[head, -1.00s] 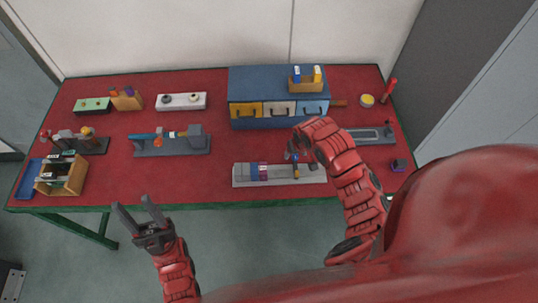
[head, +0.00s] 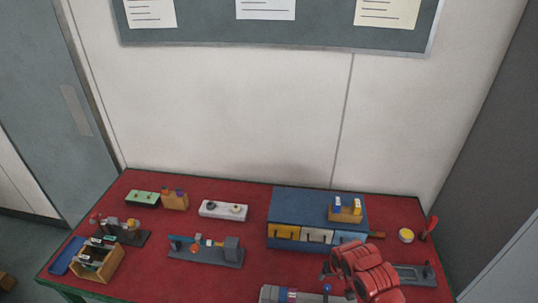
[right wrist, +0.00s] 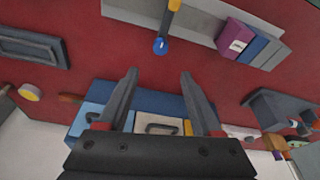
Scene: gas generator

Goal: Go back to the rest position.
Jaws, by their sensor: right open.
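My right gripper (head: 328,272) hangs over the front right part of the red table (head: 140,270), by the blue drawer cabinet (head: 318,201). In the right wrist view its two dark fingers (right wrist: 159,95) are spread apart with nothing between them. The drawer fronts of the cabinet (right wrist: 145,100) show behind the fingers there. My right arm comes in from the lower right and covers part of the table. My left gripper is outside the head view.
A grey base with blue and purple parts (head: 290,296) is cut by the lower edge. A grey fixture (head: 205,250), a wooden box (head: 97,264), a white block (head: 223,210) and a yellow-topped can (head: 406,235) stand on the table. A wall board (head: 200,35) hangs behind.

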